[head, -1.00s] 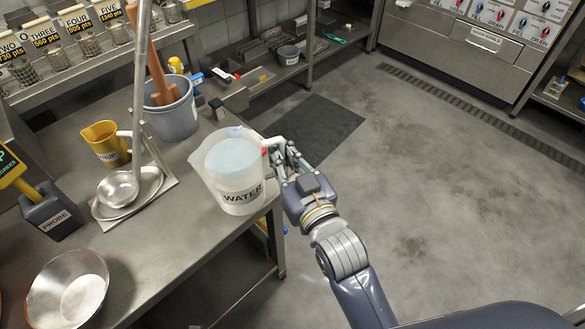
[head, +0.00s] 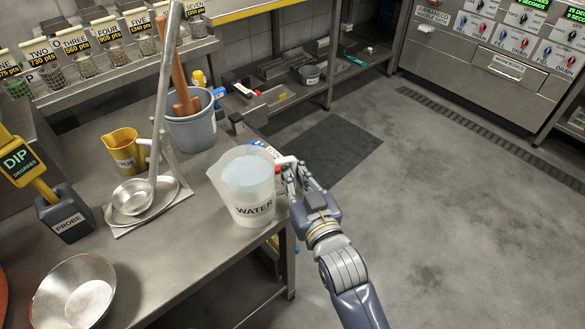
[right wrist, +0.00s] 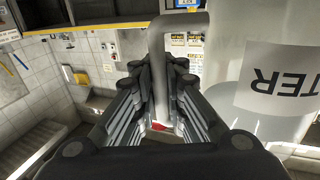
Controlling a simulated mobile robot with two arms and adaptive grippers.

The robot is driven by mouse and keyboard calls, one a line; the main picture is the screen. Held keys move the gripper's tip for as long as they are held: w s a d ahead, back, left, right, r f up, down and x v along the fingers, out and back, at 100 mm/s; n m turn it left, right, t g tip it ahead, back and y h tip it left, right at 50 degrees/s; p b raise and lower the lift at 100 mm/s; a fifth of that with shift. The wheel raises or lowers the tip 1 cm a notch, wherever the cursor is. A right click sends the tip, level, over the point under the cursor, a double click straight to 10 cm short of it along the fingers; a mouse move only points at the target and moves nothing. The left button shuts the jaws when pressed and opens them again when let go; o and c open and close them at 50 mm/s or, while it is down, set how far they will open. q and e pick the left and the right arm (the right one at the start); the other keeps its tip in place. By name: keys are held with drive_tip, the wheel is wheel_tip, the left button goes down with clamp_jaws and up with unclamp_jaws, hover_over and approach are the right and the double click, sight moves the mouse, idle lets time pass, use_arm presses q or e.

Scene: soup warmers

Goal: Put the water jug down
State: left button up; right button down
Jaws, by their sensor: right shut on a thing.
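The water jug (head: 246,186) is a translucent white pitcher labelled WATER, with pale blue water showing in it. In the head view it is upright at the right edge of the steel table (head: 190,240). I cannot tell whether its base touches the tabletop. My right gripper (head: 291,174) is at the jug's right side, shut on its handle. In the right wrist view the jug's wall (right wrist: 262,70) is at the right, and its handle (right wrist: 158,75) stands between my fingers (right wrist: 160,100). My left gripper is not in view.
A grey bucket (head: 190,128) with wooden handles stands behind the jug. A yellow cup (head: 125,150), a ladle (head: 133,196) on a rest, a probe holder (head: 66,214) and a steel bowl (head: 75,290) are to the left. The tabletop in front of the jug is clear.

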drive_tip(key=shift+r, duration=0.25)
drive_tip(key=c, duration=2.1)
unclamp_jaws()
drive_tip(key=shift+f, duration=0.4)
drive_tip(key=shift+c, duration=0.2)
drive_tip(key=o, duration=0.5)
drive_tip(key=shift+r, duration=0.1)
